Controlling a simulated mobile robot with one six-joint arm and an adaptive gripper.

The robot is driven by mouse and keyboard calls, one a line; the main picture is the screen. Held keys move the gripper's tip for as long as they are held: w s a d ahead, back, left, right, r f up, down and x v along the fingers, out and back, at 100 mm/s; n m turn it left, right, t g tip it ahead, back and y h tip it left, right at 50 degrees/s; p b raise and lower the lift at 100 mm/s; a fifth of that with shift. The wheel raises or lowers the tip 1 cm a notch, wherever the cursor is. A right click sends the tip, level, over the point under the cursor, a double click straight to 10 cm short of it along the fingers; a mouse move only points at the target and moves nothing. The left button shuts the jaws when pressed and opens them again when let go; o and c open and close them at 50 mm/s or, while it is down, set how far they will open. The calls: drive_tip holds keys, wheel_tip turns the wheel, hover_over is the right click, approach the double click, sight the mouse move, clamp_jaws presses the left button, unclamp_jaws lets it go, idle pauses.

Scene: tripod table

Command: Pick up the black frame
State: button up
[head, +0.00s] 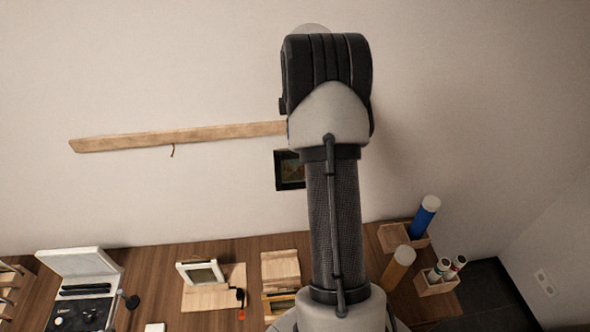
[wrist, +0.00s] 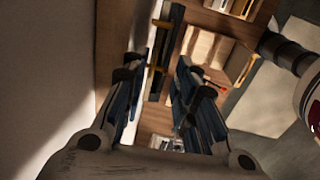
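The black frame (head: 290,171) holds a small dark picture and is against the wall, below the wooden rail, in the head view. My arm hides its right side. My gripper cannot be made out in the head view. In the wrist view my gripper (wrist: 160,92) has its two dark fingers spread apart, with a gap between them and nothing visibly gripped. A long dark bluish bar with yellowish parts (wrist: 165,52) shows beyond the fingers; I cannot tell whether it is the frame.
The wooden rail (head: 180,137) runs along the wall. The brown table (head: 150,262) below bears a white frame (head: 202,272) on a wooden board, an open case (head: 80,263), wooden boxes and a blue cylinder (head: 425,216). The wall left of the black frame is bare below the rail.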

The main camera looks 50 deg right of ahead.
drive_tip(key=shift+w+d+f+p, duration=0.1)
drive_tip(key=shift+w+f+p, duration=0.1)
drive_tip(key=shift+f, duration=1.35)
drive_tip(key=shift+w+d+f+p, duration=0.1)
drive_tip(key=shift+f+p, duration=0.05)
drive_tip(key=shift+f, duration=1.4)
drive_tip(key=shift+c, duration=0.4)
clamp_jaws()
drive_tip(key=shift+r, duration=0.1)
